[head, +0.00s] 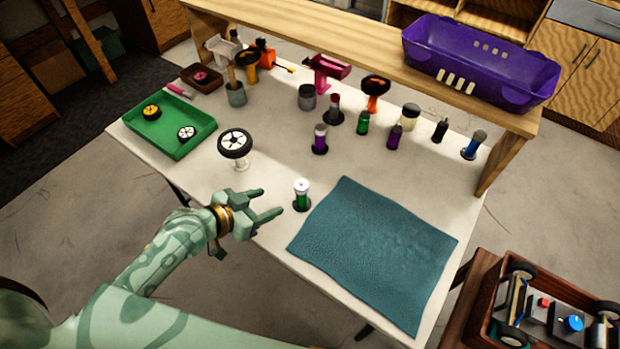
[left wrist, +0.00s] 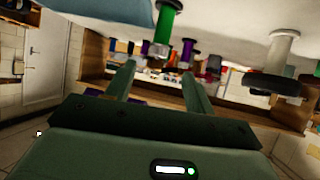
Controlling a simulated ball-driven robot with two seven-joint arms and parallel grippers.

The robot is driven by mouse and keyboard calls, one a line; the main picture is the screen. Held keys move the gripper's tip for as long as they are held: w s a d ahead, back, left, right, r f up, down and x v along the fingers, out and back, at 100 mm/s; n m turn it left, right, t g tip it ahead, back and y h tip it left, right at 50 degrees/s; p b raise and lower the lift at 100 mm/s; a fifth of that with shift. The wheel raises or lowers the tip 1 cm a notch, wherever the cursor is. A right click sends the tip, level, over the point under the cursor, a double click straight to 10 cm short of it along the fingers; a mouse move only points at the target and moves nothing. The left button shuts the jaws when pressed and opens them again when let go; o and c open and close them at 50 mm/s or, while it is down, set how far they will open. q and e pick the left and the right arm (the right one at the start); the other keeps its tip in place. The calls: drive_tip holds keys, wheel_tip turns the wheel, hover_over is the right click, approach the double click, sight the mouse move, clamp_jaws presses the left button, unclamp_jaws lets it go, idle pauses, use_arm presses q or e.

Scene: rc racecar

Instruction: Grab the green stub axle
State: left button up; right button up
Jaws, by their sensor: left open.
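A green stub axle (head: 302,197) with a white top stands upright on a dark round base near the table's front edge, left of the teal mat. My left gripper (head: 270,201) is open and empty just left of it, with its fingers pointing towards it. The gap between fingers and axle is small, and I see no contact. In the left wrist view, which is turned over, the green axle (left wrist: 167,20) shows above the gap between my open fingers (left wrist: 157,76). A smaller green part (head: 363,124) stands farther back. My right gripper is not in view.
A black wheel on a white stand (head: 235,144) stands left of the axle. A purple part (head: 320,138) stands behind it. The teal mat (head: 375,245) lies to the right. A green tray (head: 190,142) holds wheels at the far left. A wooden shelf with a purple bin (head: 480,62) spans the back.

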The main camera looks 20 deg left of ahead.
sight(297, 193)
use_arm(q)
drive_tip(key=b+x, duration=0.3)
drive_tip(key=x, duration=0.7)
drive_tip(key=shift+d+f, duration=0.2)
drive_tip(key=shift+f, duration=0.05)
drive_tip(key=x, duration=0.1)
drive_tip(key=b+x, duration=0.1)
drive_tip(key=x, duration=0.1)
drive_tip(key=f+b+x, duration=0.1)
drive_tip(key=shift+w+a+f, duration=0.1)
drive_tip(key=shift+w+a, duration=0.05)
drive_tip(key=shift+w+f, duration=0.15)
drive_tip(key=shift+w, duration=0.15)
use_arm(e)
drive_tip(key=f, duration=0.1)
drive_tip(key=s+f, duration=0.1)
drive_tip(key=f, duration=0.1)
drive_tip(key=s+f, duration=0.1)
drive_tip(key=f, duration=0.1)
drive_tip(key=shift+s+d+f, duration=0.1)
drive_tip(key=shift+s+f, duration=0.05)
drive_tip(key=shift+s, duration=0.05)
use_arm(q)
drive_tip(key=shift+c, duration=0.3)
drive_tip(key=c, duration=1)
drive_tip(key=shift+c, duration=0.3)
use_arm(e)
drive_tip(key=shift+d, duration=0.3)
